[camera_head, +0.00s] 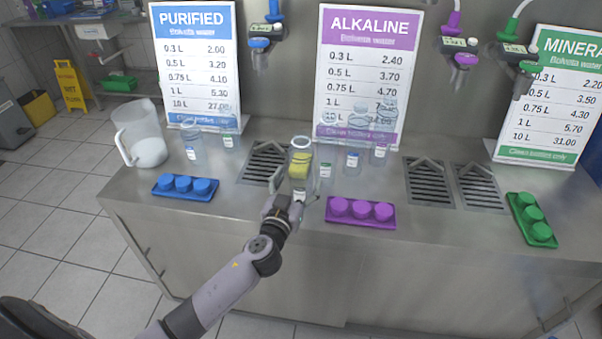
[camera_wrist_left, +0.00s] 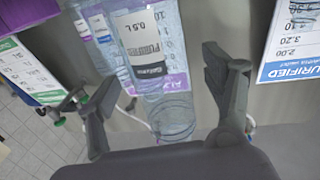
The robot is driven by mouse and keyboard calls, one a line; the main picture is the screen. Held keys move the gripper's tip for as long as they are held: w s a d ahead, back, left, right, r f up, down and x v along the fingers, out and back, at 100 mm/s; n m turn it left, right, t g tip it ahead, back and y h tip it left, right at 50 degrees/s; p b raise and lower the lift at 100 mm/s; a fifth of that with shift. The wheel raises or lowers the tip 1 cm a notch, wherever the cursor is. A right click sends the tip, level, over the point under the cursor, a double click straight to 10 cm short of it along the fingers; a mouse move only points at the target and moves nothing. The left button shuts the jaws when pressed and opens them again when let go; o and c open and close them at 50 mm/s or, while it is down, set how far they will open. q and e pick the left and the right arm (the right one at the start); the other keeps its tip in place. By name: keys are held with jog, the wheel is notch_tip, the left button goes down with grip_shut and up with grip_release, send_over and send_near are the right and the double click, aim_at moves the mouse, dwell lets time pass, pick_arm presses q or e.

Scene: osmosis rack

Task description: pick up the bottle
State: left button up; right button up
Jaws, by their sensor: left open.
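A clear bottle (camera_head: 301,165) stands on the steel counter, with a yellow patch showing in or through it and a white label low down. My left gripper (camera_head: 285,202) is at the counter's front edge, close in front of this bottle. In the left wrist view, a clear bottle (camera_wrist_left: 170,112) with a "Purified 0.5 L" label shows upside down between the two open fingers of the left gripper (camera_wrist_left: 158,75). I cannot tell whether the fingers touch it. My right gripper is not in view.
Other clear bottles stand left (camera_head: 193,149) and right (camera_head: 352,158), with a small one (camera_head: 326,173) close beside. A blue cap tray (camera_head: 160,189), purple cap tray (camera_head: 338,222) and green cap tray (camera_head: 523,234) lie along the front. A large jug (camera_head: 146,120) stands left.

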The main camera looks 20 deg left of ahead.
pick_arm(q)
jog(key=w, duration=0.2)
jog(key=shift+w+a, duration=0.1)
jog(key=shift+w, duration=0.2)
jog(key=shift+s, duration=0.1)
jog(key=shift+c, duration=0.5)
jog(key=c, duration=1)
